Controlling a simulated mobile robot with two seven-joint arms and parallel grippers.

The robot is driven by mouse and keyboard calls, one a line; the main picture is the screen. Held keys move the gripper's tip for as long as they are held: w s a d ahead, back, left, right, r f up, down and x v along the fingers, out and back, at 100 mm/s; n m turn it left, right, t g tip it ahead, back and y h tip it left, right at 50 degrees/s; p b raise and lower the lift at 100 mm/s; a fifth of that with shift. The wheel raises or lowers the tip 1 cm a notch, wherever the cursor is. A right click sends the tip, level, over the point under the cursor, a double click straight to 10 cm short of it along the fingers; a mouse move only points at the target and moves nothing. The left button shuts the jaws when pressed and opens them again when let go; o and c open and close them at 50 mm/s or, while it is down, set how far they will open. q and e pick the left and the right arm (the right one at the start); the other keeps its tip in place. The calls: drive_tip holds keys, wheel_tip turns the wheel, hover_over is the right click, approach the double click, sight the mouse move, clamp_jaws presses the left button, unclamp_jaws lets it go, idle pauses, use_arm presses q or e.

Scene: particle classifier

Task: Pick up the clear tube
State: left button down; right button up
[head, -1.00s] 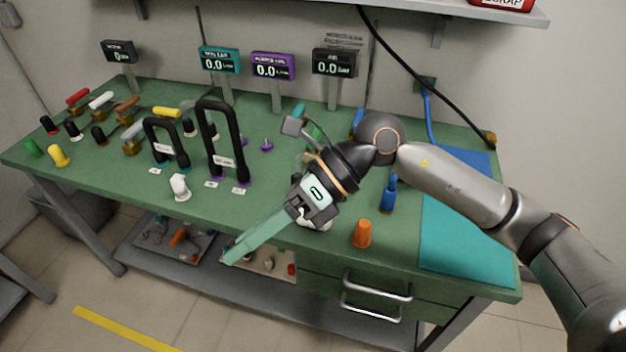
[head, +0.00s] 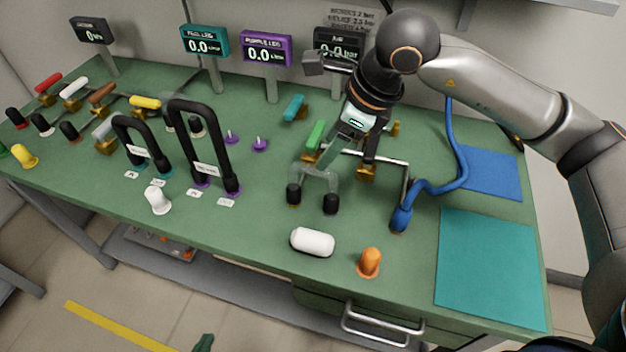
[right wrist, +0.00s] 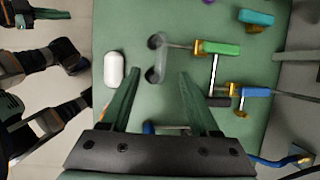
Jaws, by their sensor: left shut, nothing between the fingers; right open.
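The clear tube (head: 318,178) is a short see-through arch with two black ends, standing on the green bench near its middle. In the right wrist view the clear tube (right wrist: 159,62) lies between and just beyond the fingertips. My right gripper (head: 343,158) is open above and behind the tube, its green fingers pointing down. In the right wrist view my right gripper (right wrist: 160,74) has nothing between its fingers. The fingers partly overlap the tube in the head view, so I cannot tell whether they touch it. My left gripper (head: 205,343) shows only its green tip at the bottom edge, shut and empty.
A white capsule (head: 312,242) and an orange plug (head: 369,262) lie in front of the tube. A green-handled valve (head: 315,136) and blue hose (head: 448,185) are close behind and right. Tall black loops (head: 207,145) stand left. The teal mat (head: 488,265) is bare.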

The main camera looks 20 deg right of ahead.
sight(314, 166)
drive_tip(key=x, duration=0.9)
drive_tip(key=shift+w+f+p, duration=0.25)
drive_tip(key=shift+p, duration=0.1)
clamp_jaws()
